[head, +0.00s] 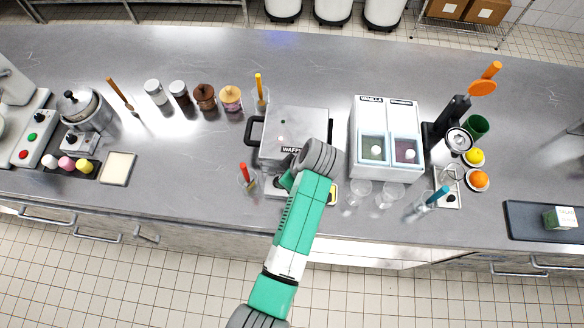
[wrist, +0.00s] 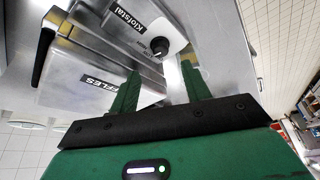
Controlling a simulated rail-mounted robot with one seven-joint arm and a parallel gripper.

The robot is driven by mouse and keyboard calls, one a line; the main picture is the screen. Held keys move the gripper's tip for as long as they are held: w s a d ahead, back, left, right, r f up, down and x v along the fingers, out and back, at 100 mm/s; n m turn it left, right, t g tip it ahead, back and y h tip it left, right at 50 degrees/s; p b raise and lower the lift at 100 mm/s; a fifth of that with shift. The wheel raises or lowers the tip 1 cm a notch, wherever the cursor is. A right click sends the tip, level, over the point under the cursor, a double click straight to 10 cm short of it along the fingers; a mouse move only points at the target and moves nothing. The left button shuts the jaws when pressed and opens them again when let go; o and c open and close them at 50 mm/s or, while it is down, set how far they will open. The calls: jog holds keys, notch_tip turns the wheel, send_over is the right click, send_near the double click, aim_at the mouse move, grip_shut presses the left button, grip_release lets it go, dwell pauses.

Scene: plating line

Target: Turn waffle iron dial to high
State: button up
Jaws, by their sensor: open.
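The waffle iron (head: 292,122) is a silver box with a black handle on its left side, and its lid is down. My arm covers much of its front control panel in the head view. In the wrist view, the dial (wrist: 160,47) is a black knob on a white round plate beside the "Klofstal" label. My gripper (wrist: 160,68) has two green fingers spread apart, with nothing between them. The dial appears just beyond the fingertips, between them in the picture, and apart from them. The dial's setting is too small to read.
A two-bin dispenser (head: 388,138) stands right of the iron, with clear cups (head: 358,193) in front. A glass with a red-handled brush (head: 248,180) stands close left of the panel. Jars (head: 204,96) stand farther left. The counter (head: 210,165) is clear left of the glass.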

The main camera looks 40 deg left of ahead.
jog(key=x, duration=0.8)
jog(key=shift+s+r, duration=0.1)
jog(key=shift+c, duration=0.2)
jog(key=c, duration=0.9)
